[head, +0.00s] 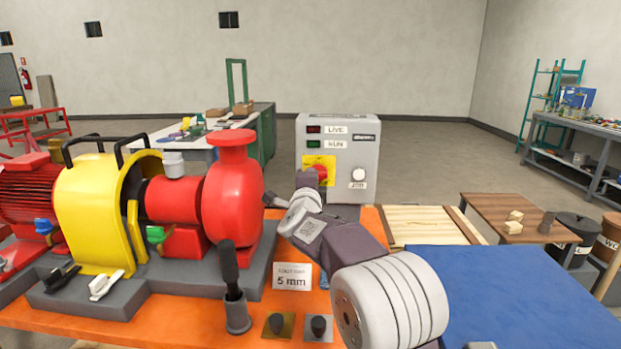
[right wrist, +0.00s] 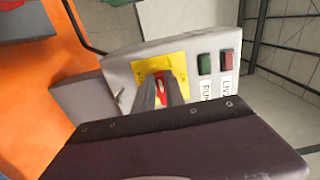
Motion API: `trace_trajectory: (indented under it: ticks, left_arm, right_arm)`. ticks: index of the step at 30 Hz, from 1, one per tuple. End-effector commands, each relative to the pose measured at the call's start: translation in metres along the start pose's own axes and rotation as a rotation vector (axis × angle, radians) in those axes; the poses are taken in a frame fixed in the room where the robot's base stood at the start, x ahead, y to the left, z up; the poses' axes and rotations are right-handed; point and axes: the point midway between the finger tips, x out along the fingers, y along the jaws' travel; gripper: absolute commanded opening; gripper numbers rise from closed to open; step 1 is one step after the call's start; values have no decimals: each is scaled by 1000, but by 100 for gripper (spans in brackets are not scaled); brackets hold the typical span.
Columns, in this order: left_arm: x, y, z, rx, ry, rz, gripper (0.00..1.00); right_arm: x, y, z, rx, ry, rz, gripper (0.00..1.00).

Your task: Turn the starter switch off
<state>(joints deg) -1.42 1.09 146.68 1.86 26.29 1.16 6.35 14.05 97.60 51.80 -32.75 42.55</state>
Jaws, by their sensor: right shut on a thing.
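The grey starter box (head: 363,138) stands at the back of the orange bench. It carries a yellow plate (head: 331,160) with the red starter switch (head: 321,171), also seen in the right wrist view (right wrist: 160,90). My right gripper (head: 311,181) reaches up to the plate from the front. In the right wrist view its fingers (right wrist: 163,92) are shut on the red switch, hiding much of it. The switch's exact turn angle is hard to read. My left gripper is not in view.
The box has a red LIVE lamp (head: 313,129), a green RUN lamp (head: 313,144) and a white JOG button (head: 358,174). The red pump (head: 232,190) and yellow coupling guard (head: 88,213) stand left. A blue mat (head: 520,300) lies right.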

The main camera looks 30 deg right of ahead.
Motion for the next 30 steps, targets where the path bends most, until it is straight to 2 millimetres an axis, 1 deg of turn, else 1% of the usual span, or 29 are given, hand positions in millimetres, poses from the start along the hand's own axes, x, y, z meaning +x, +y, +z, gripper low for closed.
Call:
trace_trajectory:
  ticks: [12, 13, 15, 23, 25, 28, 30]
  left_arm:
    - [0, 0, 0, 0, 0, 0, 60]
    - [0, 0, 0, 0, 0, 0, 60]
    - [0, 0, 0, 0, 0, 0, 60]
    - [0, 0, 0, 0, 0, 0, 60]
    - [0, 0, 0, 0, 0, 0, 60]
    - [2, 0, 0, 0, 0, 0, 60]
    - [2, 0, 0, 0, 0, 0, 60]
  right_arm:
    - [0, 2, 0, -9, -1, 3, 0]
    - [0, 2, 0, -9, -1, 3, 20]
    - [0, 2, 0, -8, -1, 3, 36]
    - [0, 1, 0, -7, 0, 1, 36]
    - [-3, 1, 0, -6, -1, 1, 36]
    - [-19, 0, 1, -6, -3, 0, 36]
    - [-36, 0, 1, -6, -4, 1, 36]
